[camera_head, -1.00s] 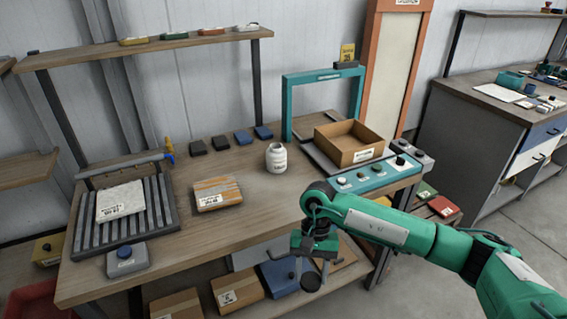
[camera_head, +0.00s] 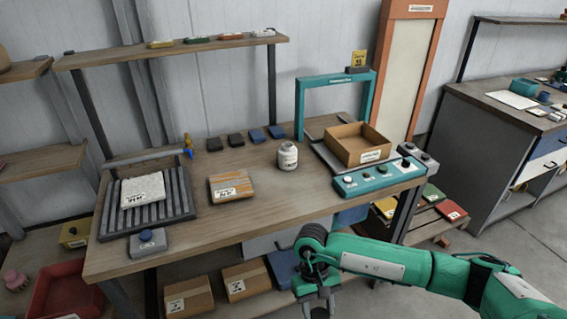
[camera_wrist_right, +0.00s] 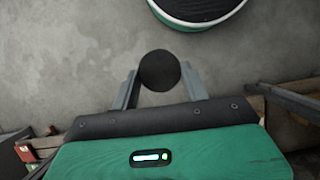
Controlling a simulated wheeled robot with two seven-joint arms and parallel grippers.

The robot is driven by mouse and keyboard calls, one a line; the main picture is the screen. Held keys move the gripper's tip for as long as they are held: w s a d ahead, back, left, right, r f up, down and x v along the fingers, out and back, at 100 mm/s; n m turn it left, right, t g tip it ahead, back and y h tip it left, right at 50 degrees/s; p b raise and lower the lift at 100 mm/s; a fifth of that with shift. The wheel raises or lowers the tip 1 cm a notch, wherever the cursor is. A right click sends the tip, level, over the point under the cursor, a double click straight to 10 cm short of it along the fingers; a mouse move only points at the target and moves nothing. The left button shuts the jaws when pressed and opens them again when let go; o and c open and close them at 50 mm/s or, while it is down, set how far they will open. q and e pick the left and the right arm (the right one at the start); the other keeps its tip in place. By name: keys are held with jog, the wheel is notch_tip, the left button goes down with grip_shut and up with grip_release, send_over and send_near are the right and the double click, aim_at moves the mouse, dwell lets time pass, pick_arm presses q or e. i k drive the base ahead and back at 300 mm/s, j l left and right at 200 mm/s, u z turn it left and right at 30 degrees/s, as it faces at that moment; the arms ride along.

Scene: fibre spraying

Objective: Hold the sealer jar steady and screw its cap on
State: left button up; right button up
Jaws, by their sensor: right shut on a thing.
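The sealer jar (camera_head: 288,157) is white with a label and stands upright on the wooden workbench (camera_head: 265,205), with its top open as far as I can tell. My right gripper (camera_wrist_right: 159,88) is shut on a round black cap (camera_wrist_right: 159,70), which sits between its two fingertips in the right wrist view. In the head view my right gripper (camera_head: 318,299) hangs low in front of the bench's front edge, well apart from the jar. My left gripper is not in view, and nothing holds the jar.
A teal button panel (camera_head: 372,179), an open cardboard box (camera_head: 357,145) and a teal frame (camera_head: 335,80) stand right of the jar. A labelled packet (camera_head: 231,187) and a slatted rack (camera_head: 178,190) lie left. Bench wood before the jar is clear.

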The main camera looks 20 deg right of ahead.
aim_at(288, 154)
jog(key=l+u, duration=0.95)
jog(key=k+l, duration=0.1)
jog(key=l, duration=0.35)
jog(key=k+l+u, duration=0.1)
jog(key=l, duration=0.35)
jog(key=k+l+u, duration=0.1)
jog(key=l, duration=0.3)
jog(key=k+l, duration=0.15)
jog(key=l, duration=0.3)
jog(key=k+l+u, duration=0.1)
jog(key=l, duration=0.3)
jog(key=k+l, duration=0.2)
jog(key=l, duration=0.2)
jog(key=l+u, duration=0.05)
